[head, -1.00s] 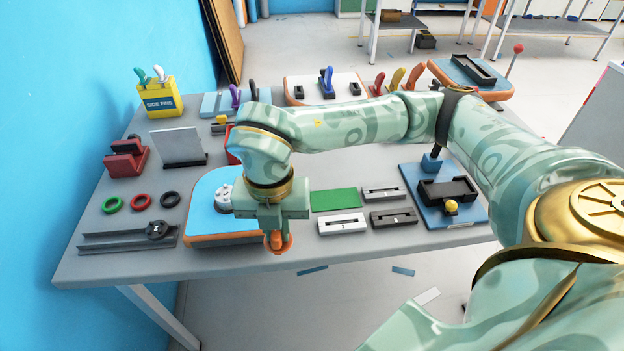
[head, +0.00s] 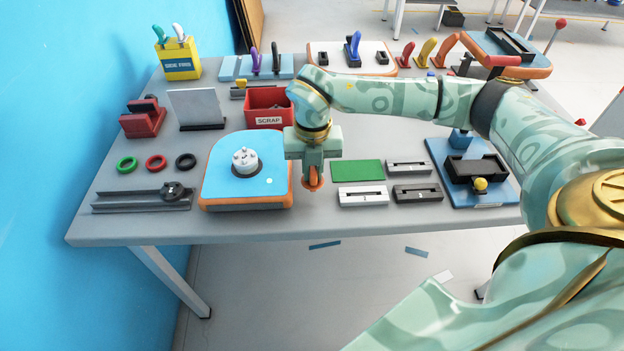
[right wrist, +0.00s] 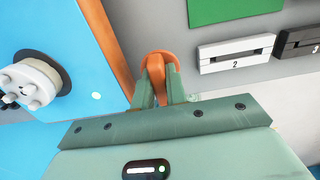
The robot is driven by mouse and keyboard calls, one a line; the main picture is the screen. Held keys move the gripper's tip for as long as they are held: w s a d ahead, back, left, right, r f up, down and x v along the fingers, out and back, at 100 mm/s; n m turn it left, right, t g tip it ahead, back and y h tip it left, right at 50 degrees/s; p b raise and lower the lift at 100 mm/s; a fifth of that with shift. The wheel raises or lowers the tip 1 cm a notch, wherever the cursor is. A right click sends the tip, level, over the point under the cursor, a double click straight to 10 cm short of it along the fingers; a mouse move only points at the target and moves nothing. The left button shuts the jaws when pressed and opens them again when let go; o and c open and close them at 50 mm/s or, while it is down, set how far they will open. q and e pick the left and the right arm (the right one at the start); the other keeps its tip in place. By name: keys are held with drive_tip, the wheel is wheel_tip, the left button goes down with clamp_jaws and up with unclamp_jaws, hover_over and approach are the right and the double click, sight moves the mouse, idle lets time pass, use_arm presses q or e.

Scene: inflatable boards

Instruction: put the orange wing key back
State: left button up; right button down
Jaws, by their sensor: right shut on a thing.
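The orange wing key (head: 313,184) is held in my right gripper (head: 313,176), near the front of the grey table (head: 250,227). In the right wrist view the key (right wrist: 157,66) shows as a rounded orange top between the two fingers, which are shut on it. Its lower part is hidden, and I cannot tell if it touches the table. It is just right of the blue board with the orange rim (head: 215,183) and left of the white slotted block (head: 362,197), marked 2 in the wrist view (right wrist: 236,52). My left gripper is not in view.
A white round valve (head: 245,161) stands on the blue board. A green pad (head: 357,170) and dark slotted blocks (head: 417,193) lie to the right. A red scrap bin (head: 268,120) is behind. Red, yellow and orange upright handles (head: 426,51) stand at the back.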

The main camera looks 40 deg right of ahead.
sight(313, 179)
wheel_tip(313, 179, down, 3)
drive_tip(key=shift+f+b, duration=0.2)
drive_tip(key=shift+b, duration=0.25)
drive_tip(key=shift+r, duration=0.1)
drive_tip(key=c, duration=1.4)
unclamp_jaws()
wheel_tip(313, 179, up, 12)
drive_tip(key=p, duration=0.3)
